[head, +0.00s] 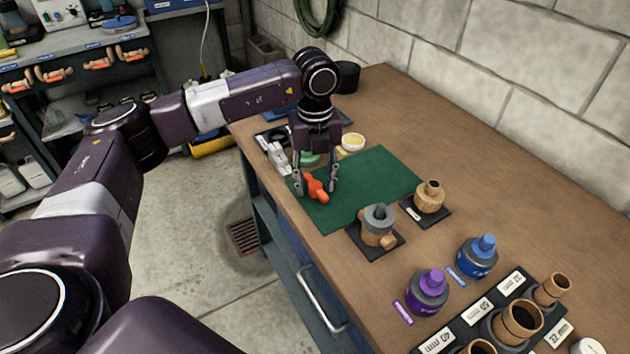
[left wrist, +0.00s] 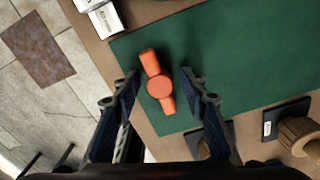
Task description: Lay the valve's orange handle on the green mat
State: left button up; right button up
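The orange handle (head: 316,187) lies on the green mat (head: 375,178), close to the mat's left edge. In the left wrist view the handle (left wrist: 159,84) has a round hub and two arms, and green mat (left wrist: 240,60) shows around it. My left gripper (head: 315,188) points down over it. Its fingers (left wrist: 158,80) stand apart on either side, with a visible gap between each finger and the handle. A brass-coloured body with a grey top (head: 378,225), perhaps the valve, stands upright on a black plate at the mat's near edge. My right gripper is out of view.
A brass fitting (head: 429,196) stands on a black plate right of the mat. Purple (head: 428,291) and blue (head: 478,256) bottles and a labelled rack of fittings (head: 470,312) are nearer. The bench's far right is clear.

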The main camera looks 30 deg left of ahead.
aim_at(315, 183)
pick_arm(q)
notch_tip(315, 183, up, 12)
jog(key=p, duration=0.8)
